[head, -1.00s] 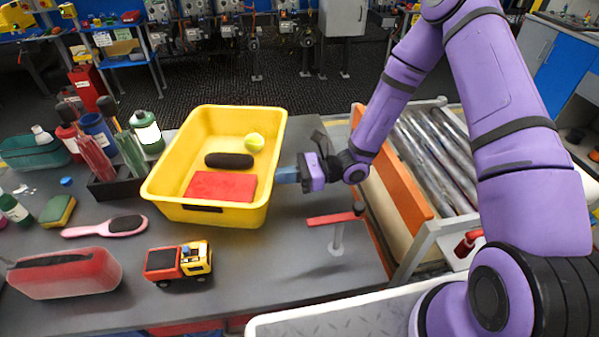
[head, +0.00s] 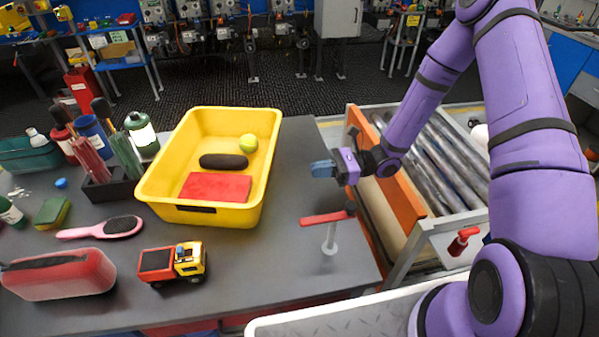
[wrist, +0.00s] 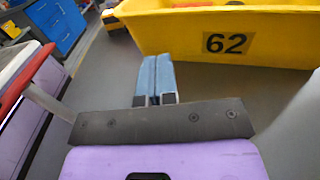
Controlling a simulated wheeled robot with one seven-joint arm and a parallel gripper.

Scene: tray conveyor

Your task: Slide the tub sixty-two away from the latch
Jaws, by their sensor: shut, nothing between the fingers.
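The yellow tub (head: 257,180) stands on the grey table, holding a red block, a dark oblong item and a yellow-green ball. Its black number 62 label shows in the wrist view, where the tub (wrist: 285,37) lies just beyond my fingertips. My gripper (head: 322,169) is shut and empty, to the right of the tub with a clear gap between them. Its blue fingers (wrist: 155,75) are pressed together in the wrist view. The latch, a red lever (head: 325,218) on a grey post, stands near the table's right edge, in front of my gripper.
A roller conveyor (head: 438,165) with an orange side board adjoins the table's right. A toy truck (head: 172,263), red case (head: 60,274) and pink hairbrush (head: 102,228) lie in front and left. Bottles and a black holder (head: 110,188) stand left of the tub.

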